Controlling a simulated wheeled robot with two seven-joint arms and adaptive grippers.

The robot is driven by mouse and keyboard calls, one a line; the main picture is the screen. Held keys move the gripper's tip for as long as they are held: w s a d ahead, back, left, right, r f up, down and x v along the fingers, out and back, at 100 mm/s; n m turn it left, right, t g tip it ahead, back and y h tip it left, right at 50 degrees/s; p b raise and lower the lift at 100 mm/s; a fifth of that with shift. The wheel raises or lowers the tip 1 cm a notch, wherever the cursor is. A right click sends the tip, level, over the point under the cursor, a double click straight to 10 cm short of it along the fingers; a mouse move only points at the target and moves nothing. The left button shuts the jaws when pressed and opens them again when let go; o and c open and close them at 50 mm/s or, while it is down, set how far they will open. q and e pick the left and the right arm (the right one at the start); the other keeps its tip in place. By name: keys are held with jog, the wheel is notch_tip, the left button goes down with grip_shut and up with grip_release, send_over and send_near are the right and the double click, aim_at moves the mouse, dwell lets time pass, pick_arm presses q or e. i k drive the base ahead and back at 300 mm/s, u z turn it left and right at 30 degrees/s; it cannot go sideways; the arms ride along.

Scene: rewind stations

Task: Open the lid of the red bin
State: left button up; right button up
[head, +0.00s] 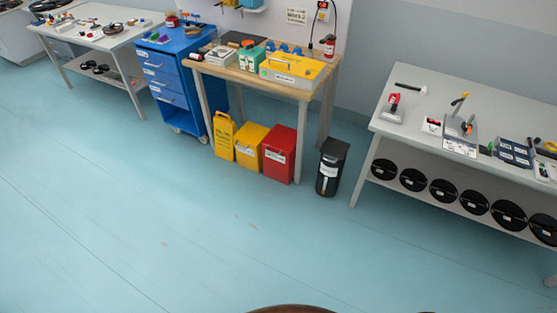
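The red bin (280,157) stands on the floor at the front right leg of the wooden table, in the upper middle of the head view. It is box-shaped with a white label on its front. Its top looks closed, but it is too small to make out the lid's edge. Neither of my grippers is in view, and the bin is some way off across the floor.
A yellow bin (249,142) and a yellow floor sign (223,136) stand left of it, a black bin (331,168) right. The wooden table (296,92) is above. A blue cabinet (172,82) and grey table (420,96) flank it. The floor in front is clear.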

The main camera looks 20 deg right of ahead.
aim_at(283, 138)
jog(key=z, duration=0.5)
jog(key=i, duration=0.65)
jog(key=z, duration=0.5)
jog(key=i, duration=1.15)
jog(key=u, duration=0.55)
